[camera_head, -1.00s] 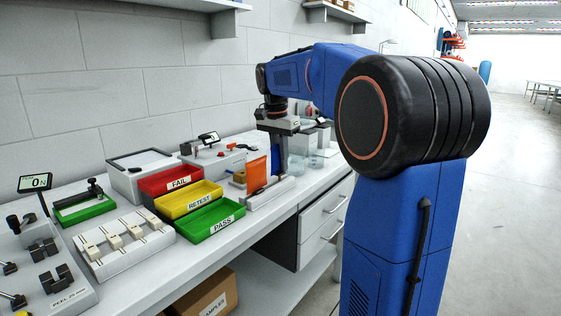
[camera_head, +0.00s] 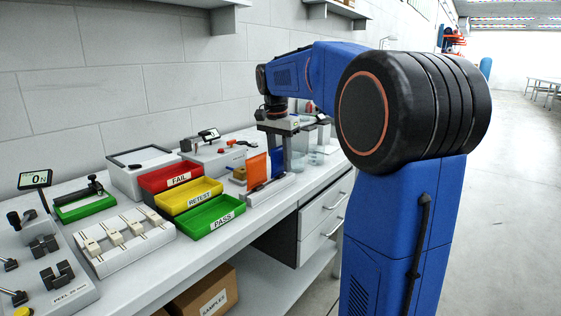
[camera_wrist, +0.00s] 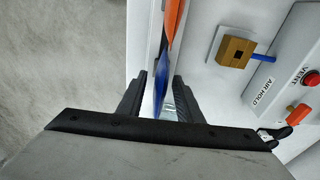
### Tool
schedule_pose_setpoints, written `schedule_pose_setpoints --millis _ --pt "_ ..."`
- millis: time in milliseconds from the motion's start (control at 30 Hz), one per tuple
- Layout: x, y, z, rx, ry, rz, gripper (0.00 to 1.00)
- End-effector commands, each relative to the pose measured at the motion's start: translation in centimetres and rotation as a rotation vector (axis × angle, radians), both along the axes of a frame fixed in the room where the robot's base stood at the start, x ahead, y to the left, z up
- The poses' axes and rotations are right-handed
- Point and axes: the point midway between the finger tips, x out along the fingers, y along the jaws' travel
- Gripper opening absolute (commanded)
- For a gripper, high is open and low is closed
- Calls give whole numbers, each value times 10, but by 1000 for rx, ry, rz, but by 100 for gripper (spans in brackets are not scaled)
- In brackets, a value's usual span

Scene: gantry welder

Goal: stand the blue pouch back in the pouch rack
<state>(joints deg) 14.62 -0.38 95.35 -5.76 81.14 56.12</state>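The blue pouch (camera_head: 277,161) stands upright in the pouch rack (camera_head: 266,194), just right of and behind the orange pouch (camera_head: 257,171). In the wrist view the blue pouch (camera_wrist: 161,84) shows edge-on as a thin strip beside the orange pouch (camera_wrist: 174,22). My gripper (camera_wrist: 160,98) is over the rack, pointing down, with one finger on each side of the blue pouch. Gaps show between the fingers and the pouch, so it looks open. The pouch's lower edge is hidden in the head view.
Red FAIL (camera_head: 172,178), yellow RETEST (camera_head: 192,195) and green PASS (camera_head: 211,216) trays stand left of the rack. A small wooden block (camera_wrist: 236,52) and the AIR HOLD unit (camera_wrist: 290,75) are beside it. Clear containers (camera_head: 318,157) stand to the right.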

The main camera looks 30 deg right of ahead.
Motion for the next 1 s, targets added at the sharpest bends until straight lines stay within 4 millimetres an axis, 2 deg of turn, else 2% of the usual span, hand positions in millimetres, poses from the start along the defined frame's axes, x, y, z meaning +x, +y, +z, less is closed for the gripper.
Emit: schedule_pose_setpoints --millis 133,267,700,900,1000 --pt "0 0 6 0 0 0 32" --pt "0 1 24 0 -2 0 32" --pt "-3 11 106 0 -2 1 32" --pt "-4 13 126 0 -1 0 32" --pt "-5 13 130 0 0 0 32"
